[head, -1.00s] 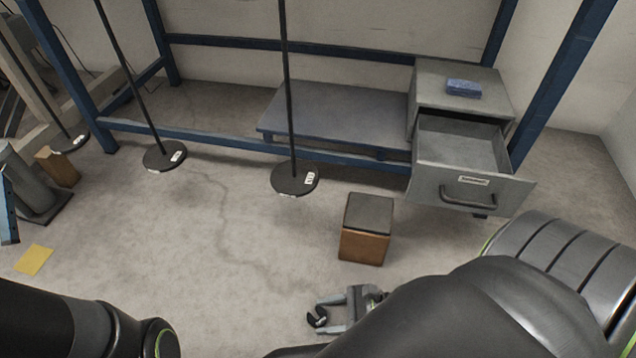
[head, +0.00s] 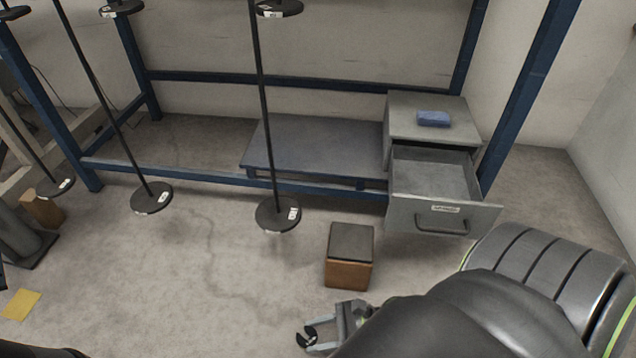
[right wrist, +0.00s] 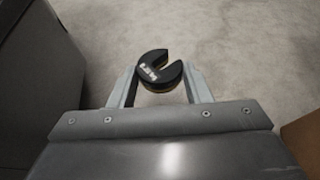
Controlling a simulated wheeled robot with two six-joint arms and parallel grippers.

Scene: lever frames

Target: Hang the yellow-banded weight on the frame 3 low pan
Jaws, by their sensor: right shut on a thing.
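My right gripper (head: 330,328) is low over the floor and shut on a dark slotted weight (head: 308,337). The right wrist view shows this weight (right wrist: 152,72) between the fingers (right wrist: 160,82), with a white label and its slot opening to the right. A thin yellowish edge shows at its lower rim. Three low pans hang on black rods: a left one (head: 56,190), a middle one (head: 151,199) and a right one (head: 275,215). Their labels are too small to read, so I cannot tell which is frame 3. The weight is apart from the pans. My left gripper is out of view.
A wooden block with a dark top (head: 350,255) stands just beyond my right gripper. Blue frame posts and a low shelf (head: 310,140) stand behind. Upper pans (head: 277,9) show at the top.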

